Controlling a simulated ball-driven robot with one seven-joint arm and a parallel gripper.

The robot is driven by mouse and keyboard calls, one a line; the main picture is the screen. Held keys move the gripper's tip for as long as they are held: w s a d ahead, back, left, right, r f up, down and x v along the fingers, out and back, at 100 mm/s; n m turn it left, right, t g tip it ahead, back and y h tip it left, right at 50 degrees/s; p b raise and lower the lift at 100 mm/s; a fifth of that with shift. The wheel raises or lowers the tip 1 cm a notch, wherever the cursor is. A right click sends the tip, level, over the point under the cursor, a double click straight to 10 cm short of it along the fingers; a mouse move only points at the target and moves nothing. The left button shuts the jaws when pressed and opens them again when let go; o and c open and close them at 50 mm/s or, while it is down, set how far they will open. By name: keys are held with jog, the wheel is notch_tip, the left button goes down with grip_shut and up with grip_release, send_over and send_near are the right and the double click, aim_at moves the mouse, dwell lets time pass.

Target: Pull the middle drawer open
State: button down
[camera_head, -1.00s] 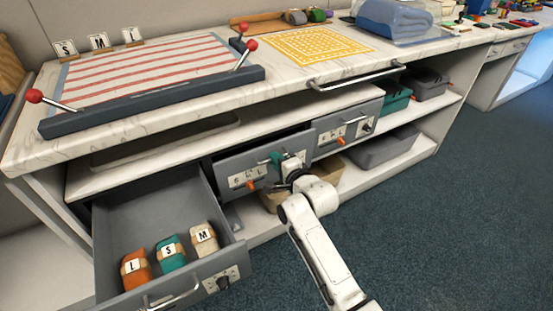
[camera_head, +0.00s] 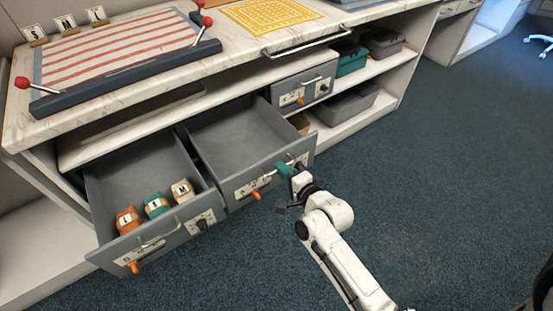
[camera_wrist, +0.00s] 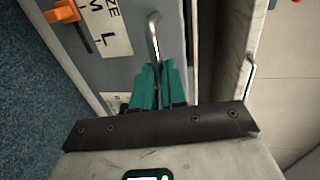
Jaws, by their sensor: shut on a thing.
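The middle drawer (camera_head: 235,140) is grey, stands pulled well out of the cabinet, and looks empty inside. Its front carries a white size label and an orange slider (camera_head: 256,195). My gripper (camera_head: 287,168), with green fingers, is at the right part of that front. In the wrist view the green fingers (camera_wrist: 158,85) are shut on the drawer's metal bar handle (camera_wrist: 153,40). The drawer front (camera_wrist: 140,70) lies close beyond them, with its label and orange slider (camera_wrist: 62,14) at upper left.
The left drawer (camera_head: 110,190) is open and holds orange, teal and tan bundles marked with letters. The right drawer (camera_head: 308,88) is shut. Teal and grey bins sit on shelves at right. The blue carpet (camera_head: 440,180) in front is clear.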

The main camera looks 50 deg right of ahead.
jog(key=shift+s+a, duration=0.15)
jog(key=shift+s, duration=0.3)
jog(key=c, duration=1.2)
grip_release()
jog(key=p+v, duration=0.1)
jog(key=v, duration=0.9)
jog(key=shift+s, duration=0.35)
jog(key=shift+a, duration=0.15)
